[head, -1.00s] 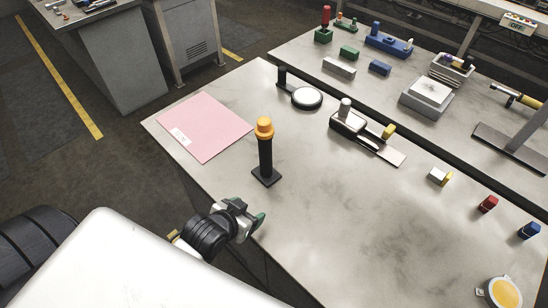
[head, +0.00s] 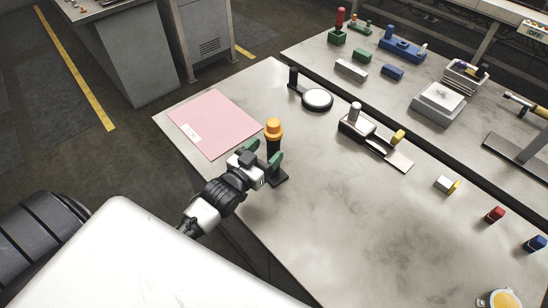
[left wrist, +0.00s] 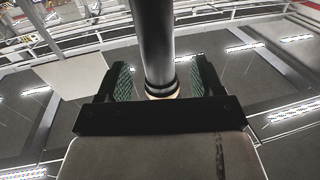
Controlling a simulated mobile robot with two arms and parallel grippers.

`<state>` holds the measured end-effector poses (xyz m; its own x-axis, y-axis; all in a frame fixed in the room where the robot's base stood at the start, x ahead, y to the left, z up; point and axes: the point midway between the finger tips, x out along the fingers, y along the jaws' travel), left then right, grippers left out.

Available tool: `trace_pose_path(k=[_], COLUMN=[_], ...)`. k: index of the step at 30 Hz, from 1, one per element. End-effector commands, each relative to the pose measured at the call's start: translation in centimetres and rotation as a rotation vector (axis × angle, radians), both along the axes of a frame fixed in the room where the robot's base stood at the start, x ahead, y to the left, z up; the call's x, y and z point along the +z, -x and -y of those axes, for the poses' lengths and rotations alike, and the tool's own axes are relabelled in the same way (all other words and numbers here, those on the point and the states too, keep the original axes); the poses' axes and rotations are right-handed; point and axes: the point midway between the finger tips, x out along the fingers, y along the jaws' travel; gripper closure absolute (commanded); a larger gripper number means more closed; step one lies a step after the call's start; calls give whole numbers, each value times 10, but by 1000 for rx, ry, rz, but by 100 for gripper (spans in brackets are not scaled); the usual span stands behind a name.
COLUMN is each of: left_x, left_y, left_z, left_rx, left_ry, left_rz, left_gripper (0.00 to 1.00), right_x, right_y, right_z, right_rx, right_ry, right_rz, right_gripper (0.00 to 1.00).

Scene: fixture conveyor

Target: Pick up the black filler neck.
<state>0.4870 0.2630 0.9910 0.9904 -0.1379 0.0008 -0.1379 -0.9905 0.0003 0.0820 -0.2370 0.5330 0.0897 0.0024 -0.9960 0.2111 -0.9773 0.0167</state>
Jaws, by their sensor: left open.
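The black filler neck (head: 273,148) stands upright on a dark square base (head: 279,181), with an orange cap (head: 274,127) on top. It stands near the left edge of the table. My left gripper (head: 264,157) is open at the post, its green-padded fingers hiding part of it below the cap. In the left wrist view the dark post (left wrist: 155,42) runs between the two open fingers (left wrist: 161,82), with gaps visible on both sides. My right gripper is not in view.
A pink sheet (head: 214,122) lies left of the post on the grey table (head: 330,220). A round white-topped item (head: 317,99) and a fixture with a yellow knob (head: 372,140) sit behind and to the right. The table's front middle is clear.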

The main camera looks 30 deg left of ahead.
Motion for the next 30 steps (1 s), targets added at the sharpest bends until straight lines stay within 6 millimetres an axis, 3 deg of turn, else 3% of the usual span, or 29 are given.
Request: trace_pose_path(k=[15, 23, 30], left_x=[-3, -4, -4], left_y=[-53, -56, -56], left_z=[9, 10, 10], left_rx=[0, -1, -1], left_ry=[0, 0, -1], left_rz=[-2, -2, -2], left_gripper=[33, 33, 68], right_x=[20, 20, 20], right_y=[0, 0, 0], right_z=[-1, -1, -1], right_rx=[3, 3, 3], right_ry=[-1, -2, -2], right_rz=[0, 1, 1], right_gripper=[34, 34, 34])
